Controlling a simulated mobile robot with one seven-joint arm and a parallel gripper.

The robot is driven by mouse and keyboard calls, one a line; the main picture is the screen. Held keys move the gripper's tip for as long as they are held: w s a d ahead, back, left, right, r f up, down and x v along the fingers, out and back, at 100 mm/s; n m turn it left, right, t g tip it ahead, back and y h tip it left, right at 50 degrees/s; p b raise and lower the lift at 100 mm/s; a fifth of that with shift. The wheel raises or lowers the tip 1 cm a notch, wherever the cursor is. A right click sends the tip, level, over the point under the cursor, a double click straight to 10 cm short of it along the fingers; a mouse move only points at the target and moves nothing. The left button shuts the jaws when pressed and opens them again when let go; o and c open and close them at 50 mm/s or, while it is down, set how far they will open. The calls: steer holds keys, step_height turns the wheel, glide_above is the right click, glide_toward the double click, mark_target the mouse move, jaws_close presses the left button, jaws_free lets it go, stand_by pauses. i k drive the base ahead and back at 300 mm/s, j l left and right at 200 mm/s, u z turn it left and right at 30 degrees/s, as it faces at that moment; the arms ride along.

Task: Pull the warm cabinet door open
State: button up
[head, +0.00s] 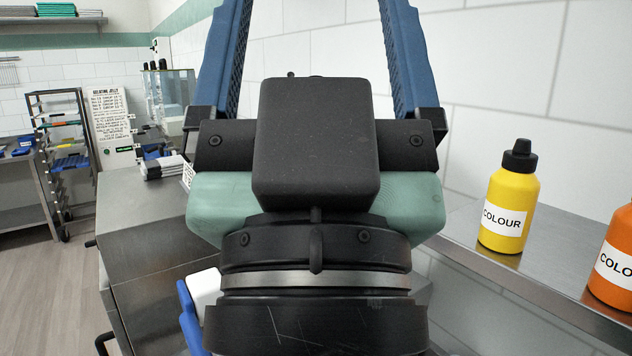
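Nothing shows between the visible parts of the fingers except white wall tiles. A steel cabinet or counter (140,215) stands to the left of my gripper, with small dark handle-like parts (103,341) on its left side. I cannot tell whether this is the warm cabinet. No door is clearly visible, and my gripper hides much of what lies behind it.
A steel shelf (470,245) at right carries a yellow colour bottle (509,200) and an orange bottle (613,262), close to my gripper. A clear-walled box (172,98) and a lettered sign (110,110) stand behind left. A tray rack (62,150) is farther back. Floor is open at lower left.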

mark_target(118, 330)
steer(key=j+u, duration=0.2)
steer(key=j, duration=0.3)
steer(key=i+j+u, duration=0.2)
steer(key=j, duration=0.25)
steer(key=j+u, duration=0.25)
steer(key=j, duration=0.2)
steer(key=i, duration=0.05)
